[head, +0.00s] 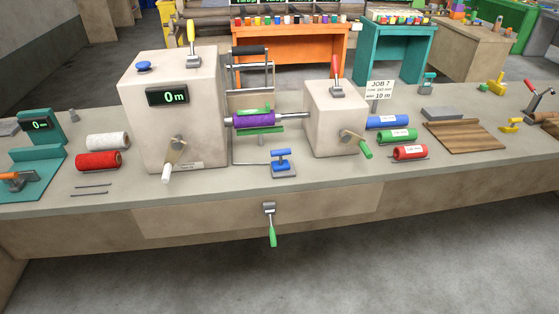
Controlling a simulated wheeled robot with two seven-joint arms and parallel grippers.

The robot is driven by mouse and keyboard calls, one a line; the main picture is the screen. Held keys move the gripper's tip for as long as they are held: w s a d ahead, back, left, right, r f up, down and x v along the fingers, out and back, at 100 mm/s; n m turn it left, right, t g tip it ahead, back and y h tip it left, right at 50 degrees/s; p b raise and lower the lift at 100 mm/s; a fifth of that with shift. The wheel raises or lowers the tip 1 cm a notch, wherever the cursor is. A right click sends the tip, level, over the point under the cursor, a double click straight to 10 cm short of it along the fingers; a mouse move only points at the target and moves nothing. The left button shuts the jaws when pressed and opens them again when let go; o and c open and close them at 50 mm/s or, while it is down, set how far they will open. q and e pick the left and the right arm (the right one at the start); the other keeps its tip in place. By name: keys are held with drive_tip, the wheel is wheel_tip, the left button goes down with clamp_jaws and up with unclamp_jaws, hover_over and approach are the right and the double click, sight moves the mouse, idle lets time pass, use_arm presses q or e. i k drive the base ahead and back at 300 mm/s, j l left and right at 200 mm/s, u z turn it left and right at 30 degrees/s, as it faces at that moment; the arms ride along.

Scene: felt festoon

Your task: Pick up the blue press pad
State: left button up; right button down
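Two small blue items could be the blue press pad, and I cannot tell which it is. The other is a blue T-shaped piece (281,159) on a small grey base, on the bench in front of the purple roll (253,119). Neither of my grippers shows in the head view.
A smaller beige block (334,125) stands right of the purple roll. White (108,141) and red (99,161) rolls lie left; blue, green and red rolls lie right. A green-handled lever (271,228) hangs at the front. The bench's front strip (340,182) is mostly clear.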

sight(281, 165)
drive_tip(key=i+j+u, duration=0.1)
drive_tip(key=i+u, duration=0.15)
drive_tip(key=i, duration=0.8)
